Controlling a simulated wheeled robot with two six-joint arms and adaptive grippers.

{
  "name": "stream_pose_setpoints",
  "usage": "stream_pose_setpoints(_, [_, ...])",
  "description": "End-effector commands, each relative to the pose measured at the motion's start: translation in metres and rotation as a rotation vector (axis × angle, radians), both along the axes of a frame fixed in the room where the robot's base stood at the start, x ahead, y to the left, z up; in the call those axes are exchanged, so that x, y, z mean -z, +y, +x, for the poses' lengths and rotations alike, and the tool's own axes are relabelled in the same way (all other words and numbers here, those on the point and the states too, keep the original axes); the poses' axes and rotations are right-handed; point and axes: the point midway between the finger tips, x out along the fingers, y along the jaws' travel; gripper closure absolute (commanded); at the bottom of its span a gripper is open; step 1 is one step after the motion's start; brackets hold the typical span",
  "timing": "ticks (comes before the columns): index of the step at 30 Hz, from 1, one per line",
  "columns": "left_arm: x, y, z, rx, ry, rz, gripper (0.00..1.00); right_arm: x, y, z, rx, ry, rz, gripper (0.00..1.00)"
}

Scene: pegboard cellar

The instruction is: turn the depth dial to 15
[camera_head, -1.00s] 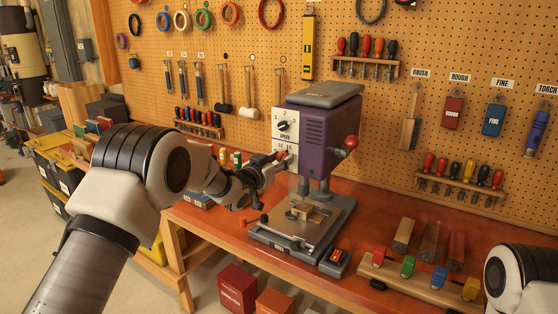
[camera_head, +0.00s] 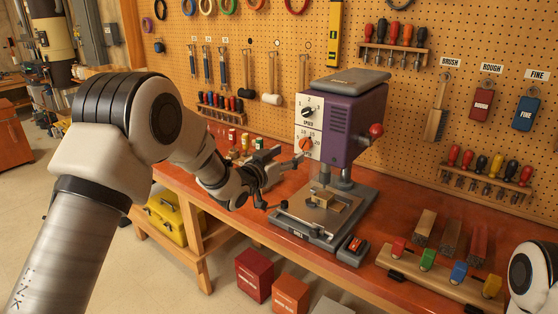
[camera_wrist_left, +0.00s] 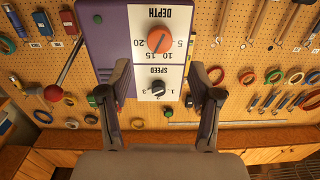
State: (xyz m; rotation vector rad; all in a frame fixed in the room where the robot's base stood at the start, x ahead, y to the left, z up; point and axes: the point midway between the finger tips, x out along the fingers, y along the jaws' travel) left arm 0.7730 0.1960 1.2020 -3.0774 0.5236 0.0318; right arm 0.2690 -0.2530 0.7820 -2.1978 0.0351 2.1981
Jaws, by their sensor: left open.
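The purple drill press (camera_head: 345,125) stands on the orange bench with a white panel on its front. The orange depth dial (camera_head: 306,145) sits low on that panel, below the black speed dial (camera_head: 309,111). In the left wrist view the depth dial (camera_wrist_left: 158,40) appears upside down, with marks 5, 10, 15 and 20 around it. Its pointer is too small to read surely. My left gripper (camera_head: 279,165) is open and empty, in front of the panel, lower left of the depth dial and apart from it. Its spread fingers show in the wrist view (camera_wrist_left: 160,75). My right gripper is out of view.
A red-knobbed lever (camera_head: 375,131) sticks out on the press's right side. A wood block (camera_head: 322,199) lies on the press table. Small bottles (camera_head: 245,143) stand behind my left wrist.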

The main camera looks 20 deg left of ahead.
Motion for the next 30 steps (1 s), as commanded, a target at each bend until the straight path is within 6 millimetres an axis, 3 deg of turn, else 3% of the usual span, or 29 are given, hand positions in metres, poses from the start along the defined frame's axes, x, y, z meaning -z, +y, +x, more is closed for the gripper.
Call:
stream_pose_setpoints(3, [-0.001, 0.009, -0.025, -0.001, 0.002, -0.002, 0.37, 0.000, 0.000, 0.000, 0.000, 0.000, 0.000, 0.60])
stream_pose_setpoints(6, [-0.001, 0.013, -0.038, 0.001, 0.000, -0.001, 0.37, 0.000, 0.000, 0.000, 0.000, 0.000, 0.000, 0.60])
stream_pose_setpoints(16, [0.000, 0.014, -0.043, 0.001, 0.000, 0.001, 0.37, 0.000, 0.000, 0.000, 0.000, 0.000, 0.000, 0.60])
stream_pose_setpoints(19, [0.014, 0.014, -0.043, 0.002, 0.021, 0.001, 0.37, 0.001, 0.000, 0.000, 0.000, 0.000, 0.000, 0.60])
stream_pose_setpoints(22, [0.062, 0.012, -0.047, 0.004, 0.092, 0.004, 0.37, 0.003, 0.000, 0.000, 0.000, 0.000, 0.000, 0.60])
stream_pose_setpoints(25, [0.139, 0.009, -0.068, 0.005, 0.228, 0.002, 0.37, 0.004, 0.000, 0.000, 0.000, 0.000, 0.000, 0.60])
stream_pose_setpoints(29, [0.245, 0.011, -0.124, -0.034, 0.461, -0.003, 0.37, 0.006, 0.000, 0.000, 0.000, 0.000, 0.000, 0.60])
stream_pose_setpoints(30, [0.275, 0.012, -0.146, -0.048, 0.538, 0.000, 0.37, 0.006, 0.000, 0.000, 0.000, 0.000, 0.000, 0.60])
